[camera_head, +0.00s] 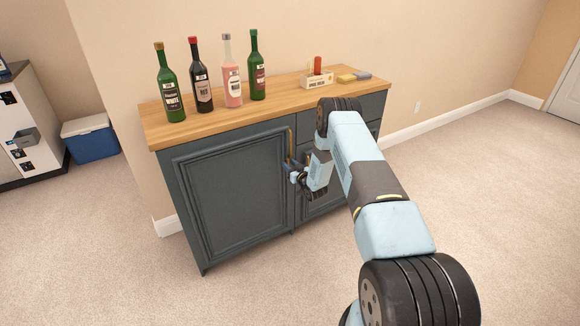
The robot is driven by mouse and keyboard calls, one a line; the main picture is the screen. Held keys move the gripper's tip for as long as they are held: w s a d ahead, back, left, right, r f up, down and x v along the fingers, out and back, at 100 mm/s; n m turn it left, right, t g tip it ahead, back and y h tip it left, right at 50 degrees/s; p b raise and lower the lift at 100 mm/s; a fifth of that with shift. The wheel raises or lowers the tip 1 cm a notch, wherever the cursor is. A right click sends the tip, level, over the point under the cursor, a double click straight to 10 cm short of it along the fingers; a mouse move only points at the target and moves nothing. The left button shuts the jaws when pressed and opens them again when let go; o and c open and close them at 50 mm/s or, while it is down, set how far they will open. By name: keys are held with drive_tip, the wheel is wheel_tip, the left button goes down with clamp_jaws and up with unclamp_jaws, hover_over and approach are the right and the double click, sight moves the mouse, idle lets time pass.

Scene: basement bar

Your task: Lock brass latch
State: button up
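A dark grey-blue cabinet (235,190) with a wooden top stands against the wall. A slim brass-coloured vertical piece (290,138) shows at the right edge of its panelled door; I cannot tell whether it is the latch or a handle, nor how it is set. The door looks closed. My gripper (291,170) is at the cabinet front, just below and beside the visible brass piece. Its fingers are small and dark against the cabinet, so its opening and any contact are unclear. My wrist and arm hide part of the drawers to the right.
Several bottles (170,92) stand on the wooden top (275,108). A small white box (317,79) and a yellow-and-grey item (352,77) lie farther right. A blue-and-white cooler (90,138) and a light cabinet (28,125) are at left. The carpet (490,180) at right is clear.

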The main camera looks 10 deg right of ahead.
clamp_jaws()
idle(0.4)
drive_tip(key=shift+m, duration=0.3)
drive_tip(key=shift+d+f+m, duration=0.1)
drive_tip(key=shift+m, duration=2.8)
drive_tip(key=shift+d+f+m, duration=0.1)
drive_tip(key=shift+d+m, duration=0.05)
drive_tip(key=shift+m, duration=2.75)
drive_tip(key=shift+d+f+m, duration=0.1)
drive_tip(key=shift+m, duration=2.8)
